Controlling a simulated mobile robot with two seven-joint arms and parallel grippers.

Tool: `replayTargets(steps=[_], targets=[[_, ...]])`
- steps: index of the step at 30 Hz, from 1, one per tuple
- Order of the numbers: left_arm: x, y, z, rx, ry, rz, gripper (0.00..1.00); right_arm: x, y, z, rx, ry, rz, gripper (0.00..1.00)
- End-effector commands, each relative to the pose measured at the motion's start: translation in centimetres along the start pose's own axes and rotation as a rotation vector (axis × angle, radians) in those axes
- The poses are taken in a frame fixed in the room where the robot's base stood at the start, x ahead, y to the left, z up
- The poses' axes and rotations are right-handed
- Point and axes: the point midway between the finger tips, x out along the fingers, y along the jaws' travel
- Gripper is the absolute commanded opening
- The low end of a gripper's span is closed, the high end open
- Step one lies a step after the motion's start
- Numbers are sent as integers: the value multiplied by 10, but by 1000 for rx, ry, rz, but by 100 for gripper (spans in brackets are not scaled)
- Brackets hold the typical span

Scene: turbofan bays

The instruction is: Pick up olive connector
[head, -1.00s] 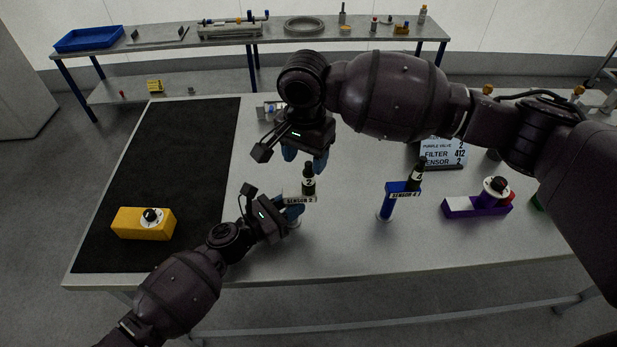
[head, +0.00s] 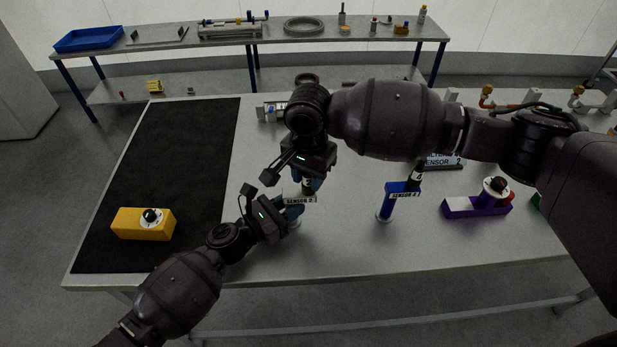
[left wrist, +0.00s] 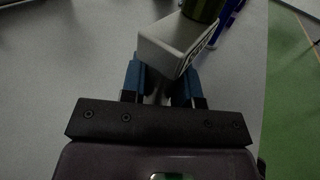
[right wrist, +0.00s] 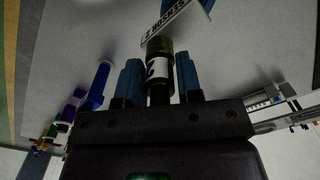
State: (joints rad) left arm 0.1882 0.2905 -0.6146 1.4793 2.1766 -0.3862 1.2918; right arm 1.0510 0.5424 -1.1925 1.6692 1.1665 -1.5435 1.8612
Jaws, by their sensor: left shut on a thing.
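The olive connector (right wrist: 158,66), a dark olive cylinder with a white "2" label, stands upright on the white SENSOR 2 holder (head: 300,198). My right gripper (head: 315,172) is over it from above; in the right wrist view its blue fingers stand on both sides of the connector with small gaps, so it is open around it. My left gripper (head: 287,210) is shut on the SENSOR 2 holder, whose block shows in the left wrist view (left wrist: 172,44). The connector's top is partly hidden by the right gripper in the head view.
A blue SENSOR 4 holder (head: 385,205) with a dark connector (head: 415,178) stands to the right. A purple block (head: 470,207) with a dial is further right. A yellow block (head: 135,224) with a dial lies on the black mat (head: 165,160). The front table strip is clear.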

Motion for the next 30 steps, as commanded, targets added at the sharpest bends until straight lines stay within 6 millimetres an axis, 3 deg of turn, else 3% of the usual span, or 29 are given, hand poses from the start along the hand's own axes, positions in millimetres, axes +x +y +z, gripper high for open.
replayTargets(steps=[1, 6, 18, 30], targets=[[0, 0, 0, 0, 0, 0, 0, 0, 0, 0, 0, 0, 0, 25], [0, 0, 0, 0, 0, 0, 0, 0, 0, 0, 0, 0, 0, 1], [0, 0, 0, 0, 0, 0, 0, -6, 0, 0, -1, -1, -1, 1], [0, 0, 0, 0, 0, 0, 0, -73, 0, 0, 0, 1, -2, 1]])
